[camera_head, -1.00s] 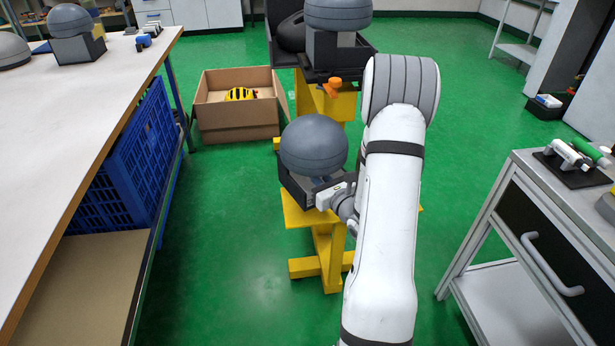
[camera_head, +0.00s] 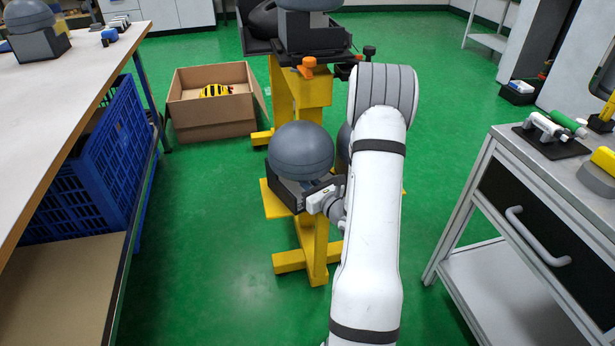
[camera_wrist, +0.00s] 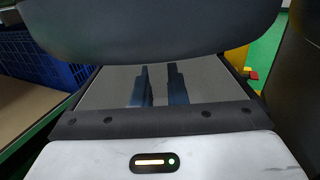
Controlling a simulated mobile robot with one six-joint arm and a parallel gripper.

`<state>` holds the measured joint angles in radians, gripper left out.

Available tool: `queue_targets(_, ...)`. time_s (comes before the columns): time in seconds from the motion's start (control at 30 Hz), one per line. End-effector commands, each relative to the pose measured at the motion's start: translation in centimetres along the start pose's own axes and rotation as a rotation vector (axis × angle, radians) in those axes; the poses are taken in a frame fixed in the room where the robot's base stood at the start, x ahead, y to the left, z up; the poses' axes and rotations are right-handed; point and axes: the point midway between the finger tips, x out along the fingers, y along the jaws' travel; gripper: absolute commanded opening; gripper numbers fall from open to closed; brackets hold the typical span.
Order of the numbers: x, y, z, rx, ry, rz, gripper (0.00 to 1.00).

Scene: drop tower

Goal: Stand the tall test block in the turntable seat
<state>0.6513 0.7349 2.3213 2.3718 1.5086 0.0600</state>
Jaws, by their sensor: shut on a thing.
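A grey block with a round dome on top (camera_head: 300,150) is upright in my gripper (camera_head: 296,190), in front of a yellow stand. My gripper is shut on its lower part, and dark jaws hide most of that part. In the wrist view the dome (camera_wrist: 150,30) fills the top, above the dark bars of my gripper (camera_wrist: 158,84). A second grey domed block (camera_head: 308,28) stands on a dark tray (camera_head: 262,46) with orange and dark knobs, on the yellow stand behind. I cannot tell which part is the turntable seat, or whether the held block touches anything below.
The yellow stand (camera_head: 314,250) has feet on the green floor. A cardboard box (camera_head: 210,122) with a yellow-black thing lies back left. A bench (camera_head: 60,100) with a blue crate (camera_head: 85,170) is left. A drawer trolley (camera_head: 530,205) is right. Floor between is clear.

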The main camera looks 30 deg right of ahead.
Motion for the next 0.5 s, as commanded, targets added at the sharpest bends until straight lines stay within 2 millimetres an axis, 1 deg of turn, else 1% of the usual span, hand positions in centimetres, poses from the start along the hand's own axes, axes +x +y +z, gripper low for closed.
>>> queue_targets(0.03,0.0,-0.29,-0.12,-0.003,-0.007,-0.002,0.0)
queue_targets(0.27,0.03,-0.25,0.04,-0.003,-0.007,0.0,0.0)
queue_targets(0.4,0.02,-0.25,-0.35,-0.003,-0.007,0.0,0.0)
queue_targets(0.43,-0.02,-0.2,-0.56,-0.001,-0.001,0.0,0.13)
queue_targets(0.5,-0.02,-0.21,-0.47,-0.001,-0.001,0.0,0.19)
